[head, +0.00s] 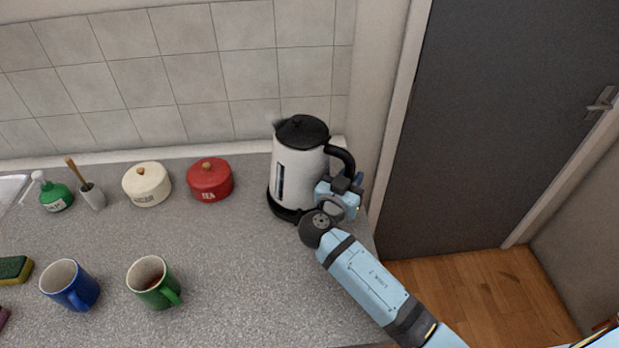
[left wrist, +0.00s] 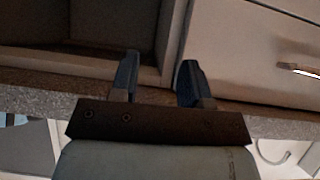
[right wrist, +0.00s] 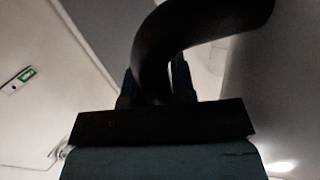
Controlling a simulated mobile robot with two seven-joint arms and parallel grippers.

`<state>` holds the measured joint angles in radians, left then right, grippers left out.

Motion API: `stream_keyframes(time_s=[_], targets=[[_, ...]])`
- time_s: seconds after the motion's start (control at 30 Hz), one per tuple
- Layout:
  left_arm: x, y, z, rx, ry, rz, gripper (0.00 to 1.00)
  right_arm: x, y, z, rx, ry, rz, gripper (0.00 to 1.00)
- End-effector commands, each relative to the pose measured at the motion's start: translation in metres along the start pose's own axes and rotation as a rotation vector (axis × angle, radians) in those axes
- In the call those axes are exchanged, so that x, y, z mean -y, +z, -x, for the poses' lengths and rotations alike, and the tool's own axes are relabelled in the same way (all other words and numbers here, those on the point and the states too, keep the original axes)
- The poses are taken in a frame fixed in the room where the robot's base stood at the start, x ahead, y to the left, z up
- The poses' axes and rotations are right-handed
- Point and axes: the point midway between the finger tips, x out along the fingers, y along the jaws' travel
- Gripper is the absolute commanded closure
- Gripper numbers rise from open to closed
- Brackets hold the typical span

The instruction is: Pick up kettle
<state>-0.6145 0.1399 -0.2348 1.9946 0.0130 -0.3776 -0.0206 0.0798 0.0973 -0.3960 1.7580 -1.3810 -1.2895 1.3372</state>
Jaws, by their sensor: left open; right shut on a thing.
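The kettle (head: 299,165) is white with a black lid, black handle and black base. It stands upright at the right end of the grey counter, near the tiled wall. My right gripper (head: 347,184) is at the kettle's right side, shut on its handle. In the right wrist view the black handle (right wrist: 165,50) passes between the fingers, and the fingertips are partly hidden behind it. My left gripper (left wrist: 157,78) is open and empty in the left wrist view, near drawer fronts and an open shelf. It is not in the head view.
A red pot (head: 210,181) and a cream pot (head: 147,185) stand left of the kettle. A green mug (head: 152,284) and a blue mug (head: 69,286) stand nearer the front. The counter (head: 235,260) is clear before the kettle; a dark door (head: 490,120) is right.

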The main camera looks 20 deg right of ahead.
Motion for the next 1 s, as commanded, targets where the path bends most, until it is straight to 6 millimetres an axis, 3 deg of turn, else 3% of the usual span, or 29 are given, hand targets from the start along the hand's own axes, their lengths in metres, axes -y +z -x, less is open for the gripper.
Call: stream_keyframes(time_s=[0.67, 1.0], targets=[[0.000, 0.001, 0.000, 0.002, 0.000, 0.001, 0.57, 0.001, -0.007, -0.001, -0.005, 0.000, -0.011, 1.00], [0.000, 0.002, -0.001, -0.001, 0.000, 0.001, 0.57, 0.001, -0.025, 0.000, -0.004, 0.000, -0.012, 1.00]])
